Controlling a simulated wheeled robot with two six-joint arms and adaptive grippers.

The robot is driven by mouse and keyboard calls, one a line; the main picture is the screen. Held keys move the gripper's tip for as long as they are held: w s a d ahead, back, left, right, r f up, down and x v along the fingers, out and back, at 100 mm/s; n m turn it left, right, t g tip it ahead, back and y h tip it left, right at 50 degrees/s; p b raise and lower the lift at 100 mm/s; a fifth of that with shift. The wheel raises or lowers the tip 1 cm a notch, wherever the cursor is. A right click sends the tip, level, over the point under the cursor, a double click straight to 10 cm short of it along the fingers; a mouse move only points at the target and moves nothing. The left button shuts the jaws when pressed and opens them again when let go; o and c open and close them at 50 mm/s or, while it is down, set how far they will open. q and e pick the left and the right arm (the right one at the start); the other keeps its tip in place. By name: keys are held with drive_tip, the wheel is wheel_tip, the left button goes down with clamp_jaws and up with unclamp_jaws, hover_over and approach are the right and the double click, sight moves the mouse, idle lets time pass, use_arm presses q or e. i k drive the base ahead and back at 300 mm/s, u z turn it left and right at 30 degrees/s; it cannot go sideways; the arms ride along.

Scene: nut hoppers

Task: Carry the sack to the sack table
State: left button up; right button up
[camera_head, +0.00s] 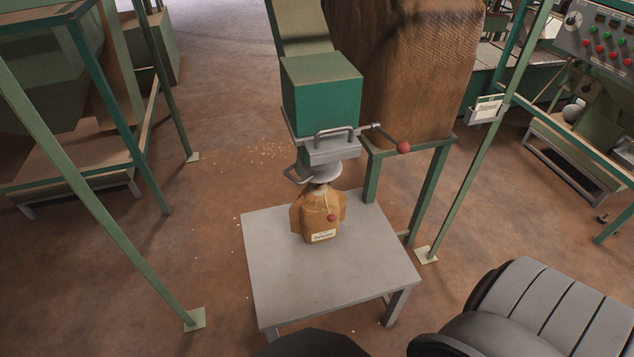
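A small tan-brown sack (318,222) stands upright on a low grey table (330,281) in the head view. No label shows whether this grey table is the sack table. Neither of my grippers shows in this view.
A lever with a red knob (403,148) juts right from the spout. A large brown woven sack (420,70) stands behind on a green frame. Green posts flank the grey table. Scattered nuts (275,152) lie on the floor. Open floor lies left of the table.

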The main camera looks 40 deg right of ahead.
sight(308, 214)
drive_tip(key=z, duration=1.2)
drive_tip(key=k, duration=0.5)
drive_tip(key=u, duration=0.85)
drive_tip(key=i, duration=1.15)
drive_tip(key=z, duration=0.55)
